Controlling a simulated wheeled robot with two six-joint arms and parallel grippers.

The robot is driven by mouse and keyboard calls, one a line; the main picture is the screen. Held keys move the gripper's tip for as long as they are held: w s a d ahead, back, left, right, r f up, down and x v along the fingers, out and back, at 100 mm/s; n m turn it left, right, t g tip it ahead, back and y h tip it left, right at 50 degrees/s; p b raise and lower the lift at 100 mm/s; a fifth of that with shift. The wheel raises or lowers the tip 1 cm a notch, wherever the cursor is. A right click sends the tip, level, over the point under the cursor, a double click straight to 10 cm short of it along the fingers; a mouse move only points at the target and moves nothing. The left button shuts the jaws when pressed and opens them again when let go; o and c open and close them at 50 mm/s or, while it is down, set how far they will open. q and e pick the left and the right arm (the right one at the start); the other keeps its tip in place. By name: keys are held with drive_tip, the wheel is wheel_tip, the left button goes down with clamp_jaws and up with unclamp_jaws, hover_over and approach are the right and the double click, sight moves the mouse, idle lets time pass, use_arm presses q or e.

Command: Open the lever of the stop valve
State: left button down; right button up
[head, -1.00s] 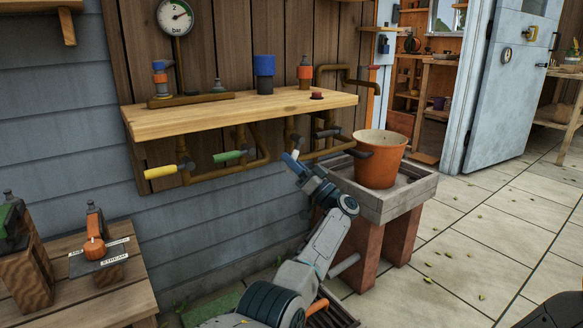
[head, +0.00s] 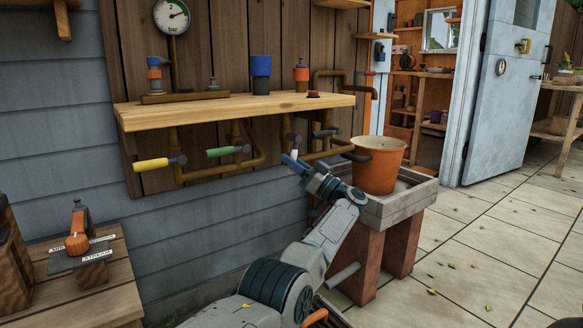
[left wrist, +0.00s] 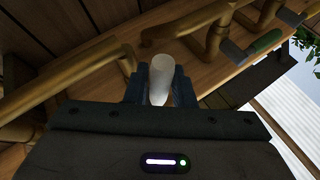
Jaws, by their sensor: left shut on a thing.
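Beneath the wooden shelf, pipes carry several levers: a yellow one (head: 151,165), a green one (head: 222,152), a white one (head: 294,155) and a dark one (head: 326,133). My left gripper (head: 291,160) is shut on the white lever, its blue fingertips around the handle. In the left wrist view, the white lever (left wrist: 161,80) stands between the fingers of my left gripper (left wrist: 160,88), its rounded end free. The green lever (left wrist: 267,42) is off to the right there. No label shows which lever is the stop valve's. My right gripper is not in view.
A terracotta pot (head: 378,165) stands in a stone trough (head: 395,210) close right of my gripper. A side table (head: 110,295) is at left. The tiled floor at right is open.

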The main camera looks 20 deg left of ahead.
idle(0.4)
use_arm(q)
drive_tip(key=c, duration=1.2)
unclamp_jaws()
drive_tip(key=shift+c, duration=0.2)
drive_tip(key=shift+d+f, duration=0.3)
drive_tip(key=shift+d, duration=0.2)
drive_tip(key=b+v, duration=0.6)
drive_tip(key=b, duration=0.5)
drive_tip(key=shift+d, duration=0.15)
drive_tip(key=shift+s, duration=0.1)
